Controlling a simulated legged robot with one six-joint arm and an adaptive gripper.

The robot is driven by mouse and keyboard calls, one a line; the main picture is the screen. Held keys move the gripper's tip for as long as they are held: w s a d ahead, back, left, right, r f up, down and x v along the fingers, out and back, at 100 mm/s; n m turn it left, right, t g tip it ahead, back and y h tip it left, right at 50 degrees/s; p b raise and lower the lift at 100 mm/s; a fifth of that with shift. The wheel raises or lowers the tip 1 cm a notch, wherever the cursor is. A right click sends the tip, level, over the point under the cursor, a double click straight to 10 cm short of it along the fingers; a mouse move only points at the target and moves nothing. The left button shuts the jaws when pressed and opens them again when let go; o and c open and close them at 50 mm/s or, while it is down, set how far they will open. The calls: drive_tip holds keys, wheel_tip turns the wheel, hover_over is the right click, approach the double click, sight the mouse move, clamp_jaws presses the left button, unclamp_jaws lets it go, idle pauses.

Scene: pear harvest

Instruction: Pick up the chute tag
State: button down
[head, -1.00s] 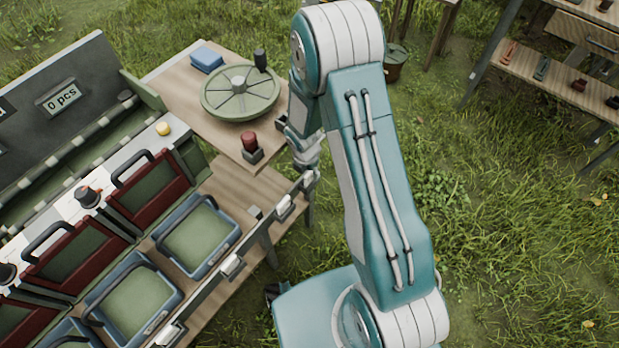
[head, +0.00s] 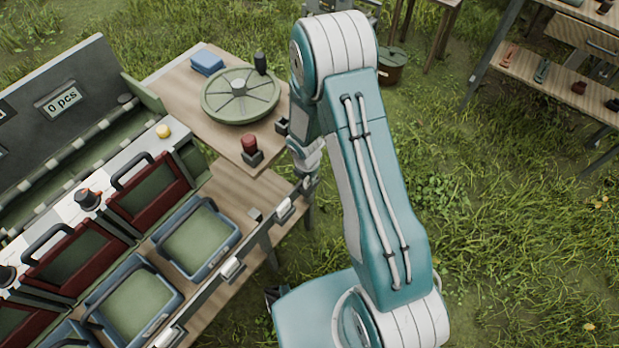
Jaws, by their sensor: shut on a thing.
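White chute tags sit along the front rail of the bench, one (head: 285,208) near the far end, another (head: 231,268) in the middle and one (head: 170,335) near the bottom edge. My gripper (head: 309,184) is at the far end of the rail, just past the nearest of these tags. It is small in view and partly hidden by its own wrist. It is shut on a chute tag at that end, and the held tag is mostly hidden by the fingers.
Blue-rimmed trays (head: 196,238) and dark red flaps (head: 150,193) line the bench left of the rail. A side table (head: 190,85) holds a green round dial (head: 240,95), a blue block (head: 207,63) and a red knob (head: 250,145). A shelf (head: 560,75) stands far right; grass between is clear.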

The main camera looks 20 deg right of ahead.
drive_tip(key=shift+r, duration=0.55)
wheel_tip(320, 180, up, 2)
drive_tip(key=shift+r, duration=0.15)
drive_tip(key=s+a+r, duration=0.6)
drive_tip(key=s+r, duration=0.4)
drive_tip(key=s, duration=0.3)
wheel_tip(320, 180, up, 7)
drive_tip(key=shift+f, duration=0.2)
drive_tip(key=shift+w+d, duration=0.1)
drive_tip(key=shift+w, duration=0.05)
